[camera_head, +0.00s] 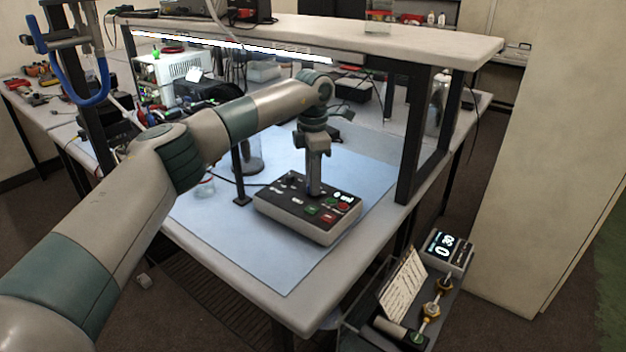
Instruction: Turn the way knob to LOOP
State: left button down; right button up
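A dark control box (285,217) with a light casing sits on the blue mat. Its top carries a small lit display (344,196), green and red buttons, and a dark knob (291,179) near its back left. The labels are too small to read, so I cannot tell which knob is the way knob or where it points. My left gripper (314,190) points straight down at the middle of the box's top, its fingertips at or just above the panel. The fingers hide that part of the panel. Whether they are closed on a knob is unclear. My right gripper is out of view.
A glass jar (247,158) and a thin black post (240,178) stand left of the box. A raised shelf (420,42) with a black leg (412,140) crosses behind. A low cart at lower right bears a lit display (446,246), a note card (402,288) and brass fittings. The front mat is clear.

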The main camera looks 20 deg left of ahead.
pick_arm(q)
jog(key=shift+n, duration=0.7)
jog(key=n, duration=0.3)
jog(key=shift+b, duration=0.3)
jog(key=n, duration=0.3)
jog(key=shift+n, duration=0.4)
jog(key=n, duration=0.2)
jog(key=shift+n+b, duration=0.3)
jog(key=shift+b, duration=0.05)
jog(key=shift+n, duration=0.7)
jog(key=shift+a+r+n, duration=0.1)
jog(key=shift+n, duration=0.7)
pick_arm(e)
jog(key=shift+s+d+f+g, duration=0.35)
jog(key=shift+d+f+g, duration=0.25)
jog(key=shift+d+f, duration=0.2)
pick_arm(q)
jog(key=shift+w, duration=0.1)
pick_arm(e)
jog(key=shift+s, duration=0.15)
